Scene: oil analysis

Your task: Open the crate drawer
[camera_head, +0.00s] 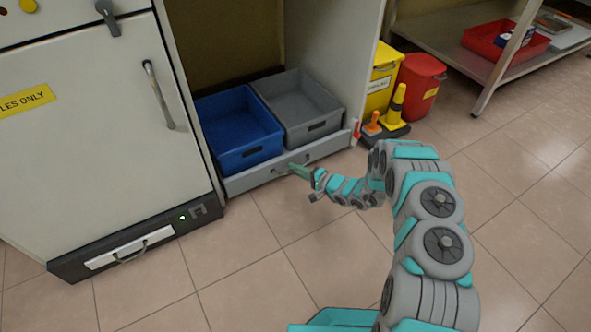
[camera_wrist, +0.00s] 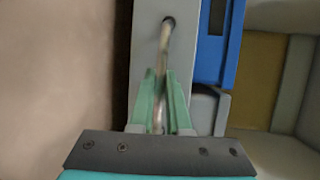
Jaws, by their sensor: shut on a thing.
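The crate drawer (camera_head: 240,184) is a low grey drawer at floor level in an open cabinet bay. In the head view it carries a blue crate (camera_head: 236,128) and a grey crate (camera_head: 300,106). My gripper (camera_head: 298,170) is at the drawer's front, at the thin bar handle (camera_head: 281,171). In the wrist view the green fingers (camera_wrist: 160,105) are shut around the metal handle (camera_wrist: 164,48), which runs between them against the grey drawer front (camera_wrist: 147,30). The blue crate's edge (camera_wrist: 218,45) shows beside it. Part of the handle is hidden by my fingers.
A white cabinet (camera_head: 90,135) with its own handles stands left of the drawer. A metal shelf (camera_head: 455,45) is behind. The tiled floor in front is clear.

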